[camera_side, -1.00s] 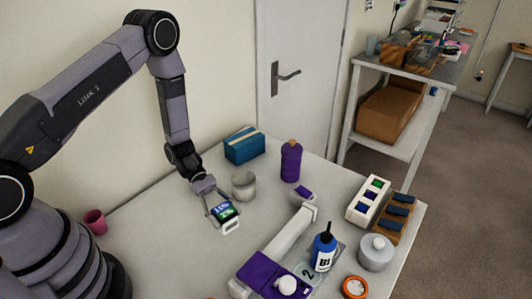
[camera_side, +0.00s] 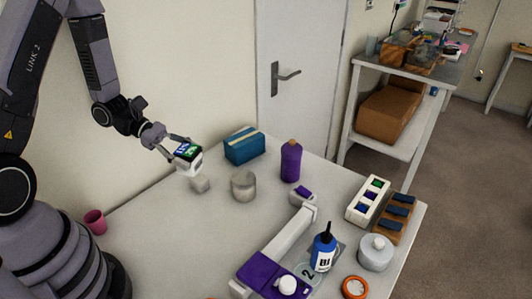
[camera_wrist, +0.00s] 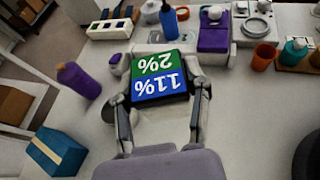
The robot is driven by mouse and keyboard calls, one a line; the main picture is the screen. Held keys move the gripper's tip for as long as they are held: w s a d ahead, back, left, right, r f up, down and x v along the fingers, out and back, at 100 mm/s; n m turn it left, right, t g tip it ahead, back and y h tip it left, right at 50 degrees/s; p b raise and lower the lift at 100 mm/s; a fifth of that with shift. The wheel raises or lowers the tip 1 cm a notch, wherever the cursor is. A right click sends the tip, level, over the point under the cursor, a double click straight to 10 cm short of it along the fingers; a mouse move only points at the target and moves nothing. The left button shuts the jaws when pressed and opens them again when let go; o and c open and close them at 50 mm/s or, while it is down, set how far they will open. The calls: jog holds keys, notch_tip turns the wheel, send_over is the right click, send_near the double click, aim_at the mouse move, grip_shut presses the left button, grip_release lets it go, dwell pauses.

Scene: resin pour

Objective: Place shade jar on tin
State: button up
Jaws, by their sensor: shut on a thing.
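My gripper (camera_side: 177,150) is shut on the shade jar (camera_side: 188,162), a squarish white body with a green and blue top. In the wrist view, the jar (camera_wrist: 160,78) sits between both fingers, and its top reads 2% and 11%. It is raised above the table at the left. A grey round tin (camera_side: 243,187) stands upright on the table, right of and below the jar in the side view, apart from it.
A blue box (camera_side: 244,146) and a purple bottle (camera_side: 290,161) stand behind the tin. A pink cup (camera_side: 95,221) stands at left. A blue bottle (camera_side: 323,252), a lidded grey pot (camera_side: 375,253) and an orange ring (camera_side: 354,287) are at right. The front-left table is clear.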

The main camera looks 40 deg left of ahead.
jog(key=shift+n+t, duration=0.3)
jog(key=shift+t, duration=0.1)
jog(key=w+f, duration=0.3)
jog(key=w, duration=0.1)
jog(key=w+f, duration=0.2)
jog(key=w, duration=0.3)
jog(key=w+d+f, duration=0.1)
jog(key=w+f, duration=0.2)
jog(key=w, duration=0.2)
jog(key=shift+w+f, duration=0.15)
jog(key=shift+f, duration=0.15)
jog(key=shift+w+f, duration=0.15)
jog(key=shift+f, duration=0.75)
jog(key=shift+w+f, duration=0.1)
jog(key=shift+f, duration=0.8)
jog(key=shift+f, duration=0.15)
jog(key=o, duration=1.2)
